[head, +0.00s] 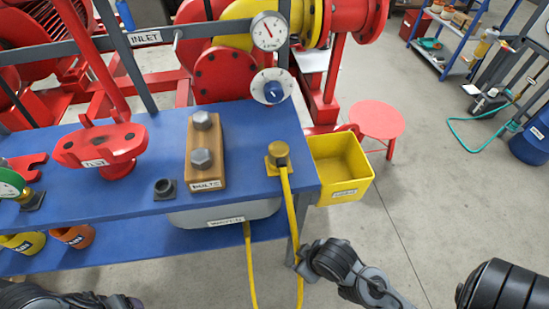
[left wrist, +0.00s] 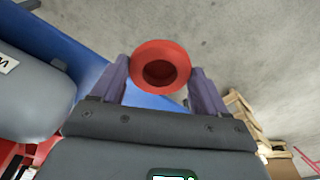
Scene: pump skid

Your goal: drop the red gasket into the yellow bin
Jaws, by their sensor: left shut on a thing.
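The red gasket (left wrist: 160,68), a flanged ring with a dark hole, sits between the two purple fingers of my left gripper (left wrist: 160,82) in the left wrist view. The fingers touch it on both sides. In the head view only dark parts of my left arm show at the bottom left edge, and the gasket is not visible there. The yellow bin (head: 328,182) hangs at the right end of the blue bench, open at the top, with a small label. My right gripper (head: 308,257) is below the bin; its fingers are too unclear to read.
The blue bench (head: 150,205) carries a wooden bolt block (head: 205,165), a red tool (head: 102,145) and a brass fitting with a yellow hose (head: 277,157). A grey tub (head: 225,215) is under the bench top. A red stool (head: 377,118) stands behind the bin.

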